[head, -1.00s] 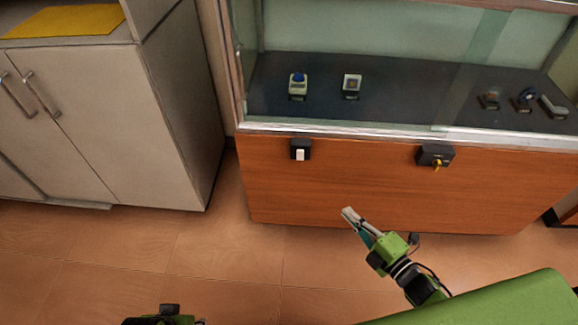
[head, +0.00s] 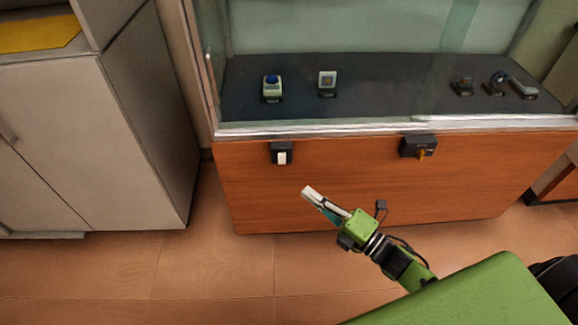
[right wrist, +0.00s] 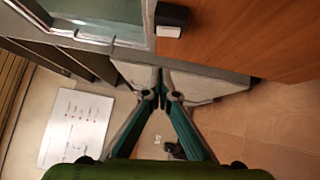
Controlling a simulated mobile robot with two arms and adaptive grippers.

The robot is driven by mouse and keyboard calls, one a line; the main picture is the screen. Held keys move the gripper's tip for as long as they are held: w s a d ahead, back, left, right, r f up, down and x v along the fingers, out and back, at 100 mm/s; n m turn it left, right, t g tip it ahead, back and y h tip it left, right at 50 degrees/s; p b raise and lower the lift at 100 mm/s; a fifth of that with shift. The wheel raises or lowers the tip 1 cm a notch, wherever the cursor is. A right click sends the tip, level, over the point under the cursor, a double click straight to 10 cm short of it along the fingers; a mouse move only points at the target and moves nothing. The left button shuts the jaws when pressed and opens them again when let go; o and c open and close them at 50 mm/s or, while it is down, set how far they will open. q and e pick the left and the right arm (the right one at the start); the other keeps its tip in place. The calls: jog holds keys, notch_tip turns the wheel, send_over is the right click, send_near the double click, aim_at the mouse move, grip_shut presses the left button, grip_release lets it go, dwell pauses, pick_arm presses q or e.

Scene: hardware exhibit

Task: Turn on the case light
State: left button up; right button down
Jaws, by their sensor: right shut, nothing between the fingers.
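The display case (head: 350,190) has a wooden lower panel and a glass front. A black box with a white rocker switch (head: 282,156) is mounted on the panel's upper left; it also shows at the top of the right wrist view (right wrist: 169,22). A second black box with a yellow key or knob (head: 420,148) is mounted further right. My right gripper (head: 308,193) is shut and empty, in front of the panel, below and slightly right of the white switch and apart from it in the picture. My left gripper is not in view.
A grey cabinet (head: 110,150) stands left of the case, with a yellow sheet (head: 35,33) on its shelf. Several small devices sit on the dark shelf (head: 400,105) behind glass. A whiteboard (right wrist: 75,128) shows in the right wrist view. The tiled floor in front is clear.

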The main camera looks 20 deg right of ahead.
aim_at(282, 158)
jog(key=w+a+r+b, duration=0.1)
jog(key=w+a, duration=0.1)
jog(key=w, duration=0.8)
jog(key=shift+w+a+r, duration=0.15)
jog(key=shift+a, duration=0.1)
